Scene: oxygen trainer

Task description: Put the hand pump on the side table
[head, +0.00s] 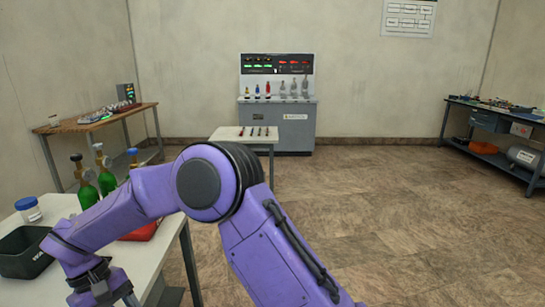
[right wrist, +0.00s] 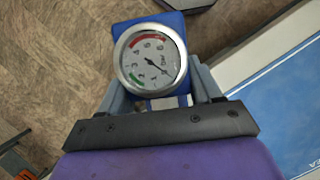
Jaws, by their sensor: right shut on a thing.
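The hand pump, a blue body with a round white gauge (right wrist: 152,60), is in the right wrist view. My right gripper (right wrist: 162,98) is shut on it, one grey finger on each side. My left gripper is not in view.
A near pale table (head: 165,247) at lower left holds a black bin (head: 22,252), a blue-lidded jar (head: 29,212), green bottles (head: 85,190) and a red tray (head: 143,232). A wooden-topped bench (head: 60,126) stands far left, a console (head: 291,115) at the back. Floor (head: 390,215) is clear right.

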